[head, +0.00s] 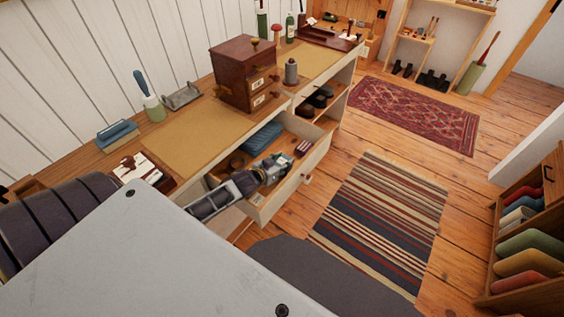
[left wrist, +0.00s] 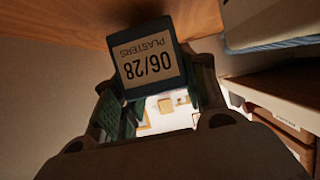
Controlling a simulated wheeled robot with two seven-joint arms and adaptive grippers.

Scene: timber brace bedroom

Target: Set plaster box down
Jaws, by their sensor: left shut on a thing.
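The plaster box (left wrist: 151,60) is a dark blue-green box with a pale label reading PLASTERS 06/28, upside down in the left wrist view. My left gripper (left wrist: 158,88) is shut on it, with a finger on each side. In the head view my left gripper (head: 276,170) is over the near part of the open drawer (head: 300,186), below the desktop edge. The box is hard to make out there, and I cannot tell if it touches the drawer floor. My right gripper is not in view.
The drawer holds a blue folded item (head: 262,137), a dark round item (head: 235,161) and a red striped item (head: 303,148). A wooden chest (head: 243,75) stands on the desk (head: 200,137). A striped rug (head: 385,215) lies on open floor.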

